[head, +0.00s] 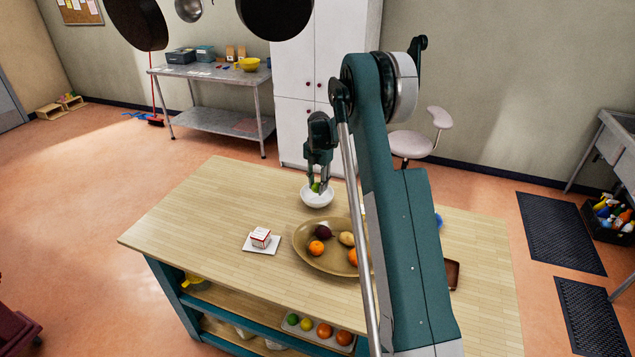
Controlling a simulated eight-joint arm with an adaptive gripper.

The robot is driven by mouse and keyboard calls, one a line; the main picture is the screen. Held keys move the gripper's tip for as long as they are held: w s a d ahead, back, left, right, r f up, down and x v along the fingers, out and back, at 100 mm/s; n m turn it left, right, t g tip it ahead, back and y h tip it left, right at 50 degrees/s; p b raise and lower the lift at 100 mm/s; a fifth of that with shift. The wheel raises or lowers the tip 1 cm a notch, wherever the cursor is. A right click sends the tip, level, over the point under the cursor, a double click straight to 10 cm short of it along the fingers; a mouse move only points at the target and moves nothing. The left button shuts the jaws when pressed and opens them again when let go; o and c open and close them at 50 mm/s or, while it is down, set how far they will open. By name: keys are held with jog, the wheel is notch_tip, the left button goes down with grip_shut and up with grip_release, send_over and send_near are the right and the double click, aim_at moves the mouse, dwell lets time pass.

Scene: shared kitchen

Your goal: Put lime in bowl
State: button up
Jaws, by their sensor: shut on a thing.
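A white bowl (318,198) stands on the wooden island table (190,224), behind a large brown fruit dish. My gripper (319,188) points down over the bowl. It is shut on a small green lime (315,187), which shows between the fingers at the height of the bowl's rim. From this view I cannot tell whether the lime touches the inside of the bowl.
The brown dish (309,265) holds a dark fruit, an orange (316,247) and other fruit, partly hidden by my arm. The table's left part is clear. Pans hang above.

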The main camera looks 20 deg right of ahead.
aim_at(317, 183)
jog(key=shift+f, duration=1.25)
jog(key=o, duration=1)
jog(key=shift+r, duration=3.45)
